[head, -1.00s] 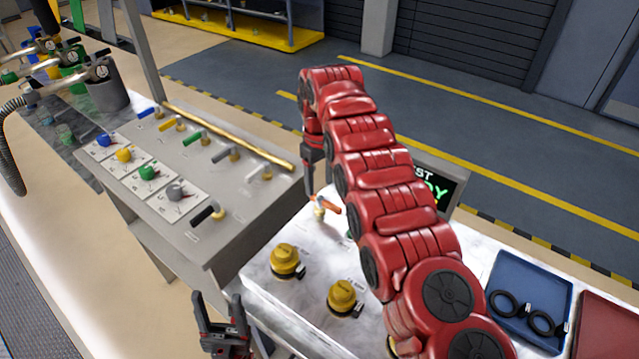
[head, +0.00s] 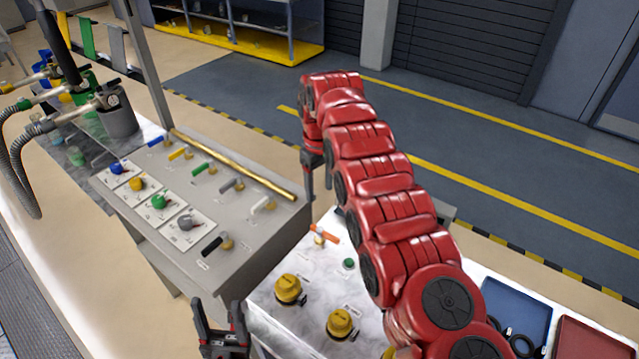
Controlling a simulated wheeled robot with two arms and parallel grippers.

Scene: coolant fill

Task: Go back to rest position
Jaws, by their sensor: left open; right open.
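My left gripper (head: 221,328) is at the bottom of the head view, just left of the white bench. Its two dark fingers point up and stand apart, with nothing between them. My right arm, in red links, reaches from the bottom right up to the middle. My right gripper (head: 309,172) hangs down at its far end, above the gap by the grey valve console (head: 270,230). It is seen from the side and partly hidden by the arm, and nothing shows in it.
The white bench (head: 272,312) carries yellow caps (head: 288,289), an orange-handled valve (head: 322,234) and a green button (head: 348,264). A blue tray (head: 520,306) holds black rings, beside a red tray (head: 590,338). Hoses with nozzles hang at the left.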

